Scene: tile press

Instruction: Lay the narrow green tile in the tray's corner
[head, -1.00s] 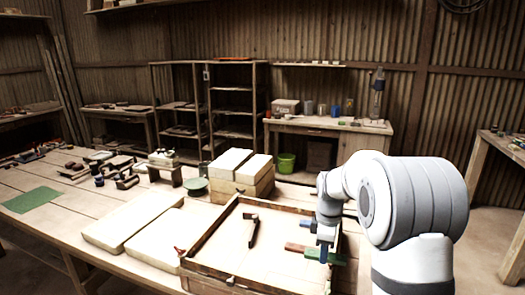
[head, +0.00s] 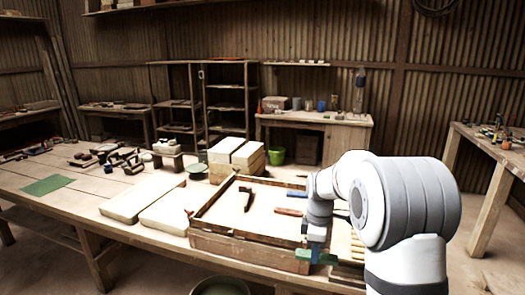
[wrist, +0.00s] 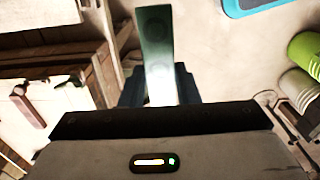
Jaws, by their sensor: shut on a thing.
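The narrow green tile (head: 328,259) is in my gripper (head: 316,250), at the front right of the wooden tray (head: 222,242). In the head view the tile overlaps the tray's front right corner; its exact height above the rim is hard to tell. In the wrist view the tile (wrist: 157,55) stands out between the dark fingers, its face washed by glare. My gripper is shut on it. My arm hides part of the tray's right side.
In the tray lie a dark hammer-like tool (head: 247,196), a blue piece (head: 297,193) and a reddish-brown piece (head: 289,211). Pale slabs (head: 145,198) lie to the left, with stacked blocks (head: 236,155) behind. A green bucket (head: 276,156) stands farther back.

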